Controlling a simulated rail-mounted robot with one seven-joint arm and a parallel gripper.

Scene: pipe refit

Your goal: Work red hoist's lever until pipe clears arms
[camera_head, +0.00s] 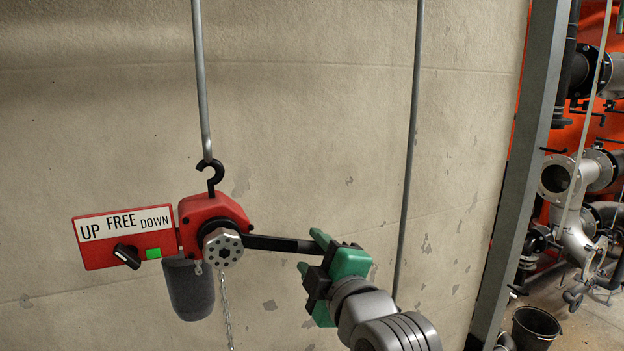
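The red hoist (207,215) hangs by a black hook (210,172) from a grey rod, left of centre. Its black lever (275,243) sticks out to the right, nearly level and dipping slightly. My green gripper (311,252) is at the lever's outer end. Its fingertips stand apart above and below the lever, with a gap visible below it; contact with the upper finger is unclear. A red plate (84,253) reads UP, FREE, DOWN.
A second grey rod (413,130) hangs behind my arm. A chain (226,312) and a dark grey bag-like container (190,288) hang under the hoist. A pale wall stands behind. Right of a grey post (520,170) are flanged pipes (575,175) and a black bucket (535,326).

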